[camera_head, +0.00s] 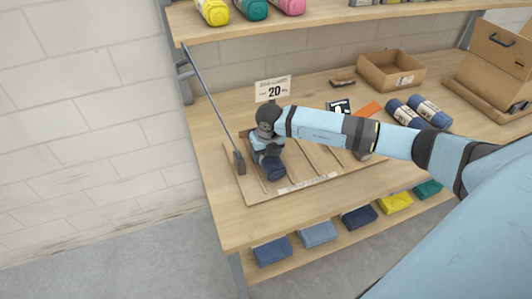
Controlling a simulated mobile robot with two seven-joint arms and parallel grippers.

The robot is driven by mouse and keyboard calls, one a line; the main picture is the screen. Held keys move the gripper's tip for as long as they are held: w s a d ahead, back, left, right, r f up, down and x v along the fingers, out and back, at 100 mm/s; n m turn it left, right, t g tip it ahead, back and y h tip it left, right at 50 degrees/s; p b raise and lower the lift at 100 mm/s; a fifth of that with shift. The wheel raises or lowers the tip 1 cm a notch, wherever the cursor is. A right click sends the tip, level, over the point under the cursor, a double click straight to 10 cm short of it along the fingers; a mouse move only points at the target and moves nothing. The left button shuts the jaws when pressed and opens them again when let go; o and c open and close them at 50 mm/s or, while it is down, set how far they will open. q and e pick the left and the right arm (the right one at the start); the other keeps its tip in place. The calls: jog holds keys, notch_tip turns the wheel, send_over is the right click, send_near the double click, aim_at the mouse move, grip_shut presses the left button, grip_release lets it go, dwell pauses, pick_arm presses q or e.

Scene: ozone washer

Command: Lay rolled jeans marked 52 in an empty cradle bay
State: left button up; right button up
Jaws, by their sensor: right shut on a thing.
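My right gripper (267,152) is shut on a dark blue roll of jeans (275,172). The roll is at the left part of the wooden cradle (262,194), over or in a bay near its left end. I cannot tell whether it touches the cradle floor. Gripper and wrist hide part of it, and no mark is readable on it. Thin slats divide the cradle; the bays to the right look empty where my arm does not cover them. Two more dark rolls with pale bands, a left one (404,113) and a right one (431,111), lie at the table's right. My left gripper is out of view.
A card reading 20 (273,89) stands behind the cradle. An open cardboard box (391,71) and a brown case (495,66) stand at the back right. An orange flat piece (369,111) lies behind my arm. A slanted rod with a dark block (239,162) stands close left of the gripper.

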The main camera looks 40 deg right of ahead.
jog(key=shift+f, duration=0.4)
jog(key=shift+f, duration=0.2)
jog(key=o, duration=1.1)
jog(key=shift+o, duration=0.2)
jog(key=shift+r, duration=0.15)
